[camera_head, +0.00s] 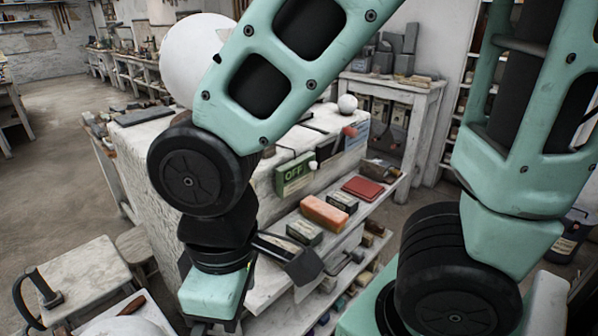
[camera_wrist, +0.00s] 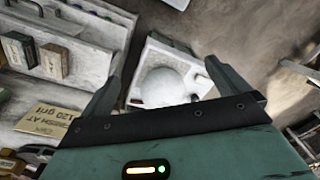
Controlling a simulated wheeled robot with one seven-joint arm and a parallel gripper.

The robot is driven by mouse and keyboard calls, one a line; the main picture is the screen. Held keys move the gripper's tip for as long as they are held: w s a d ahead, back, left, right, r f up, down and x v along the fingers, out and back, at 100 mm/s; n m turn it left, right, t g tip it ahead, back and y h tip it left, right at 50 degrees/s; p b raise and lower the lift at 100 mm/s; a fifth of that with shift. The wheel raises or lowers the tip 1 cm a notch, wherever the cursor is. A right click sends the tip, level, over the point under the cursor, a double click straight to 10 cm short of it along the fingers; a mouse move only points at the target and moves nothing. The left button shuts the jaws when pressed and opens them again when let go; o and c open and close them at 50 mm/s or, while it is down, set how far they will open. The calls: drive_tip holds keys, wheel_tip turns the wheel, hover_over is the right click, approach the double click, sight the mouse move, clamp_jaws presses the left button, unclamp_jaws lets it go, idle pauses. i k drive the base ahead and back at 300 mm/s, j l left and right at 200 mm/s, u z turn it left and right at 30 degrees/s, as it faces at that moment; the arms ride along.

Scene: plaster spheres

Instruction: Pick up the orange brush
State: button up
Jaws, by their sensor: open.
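An orange oblong block (camera_head: 324,212), which may be the orange brush, lies on the shelf of the white workbench in the head view. I cannot make out bristles on it. My gripper (camera_wrist: 164,55) shows in the wrist view with its two fingers spread apart and nothing between them. It points down over a white sphere (camera_wrist: 168,86) on a pale stand. I see no orange brush in the wrist view.
Dark boxes (camera_head: 304,232) and a red book-like thing (camera_head: 363,188) lie beside the orange block. A green OFF box (camera_head: 294,174) hangs on the bench side. A large white sphere (camera_head: 190,60) stands on top. A stool (camera_head: 80,275) is at left. Open floor lies far left.

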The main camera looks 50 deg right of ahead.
sight(334, 219)
drive_tip(key=l+u, duration=0.2)
drive_tip(key=u, duration=0.3)
drive_tip(key=l+u, duration=0.15)
drive_tip(key=u, duration=0.35)
drive_tip(key=k+l+u, duration=0.25)
drive_tip(key=l, duration=0.35)
drive_tip(key=k+l+u, duration=0.25)
drive_tip(key=l, duration=0.25)
drive_tip(key=k+l+u, duration=0.3)
drive_tip(key=l, duration=0.2)
drive_tip(key=k+l, duration=0.75)
drive_tip(key=l, duration=0.1)
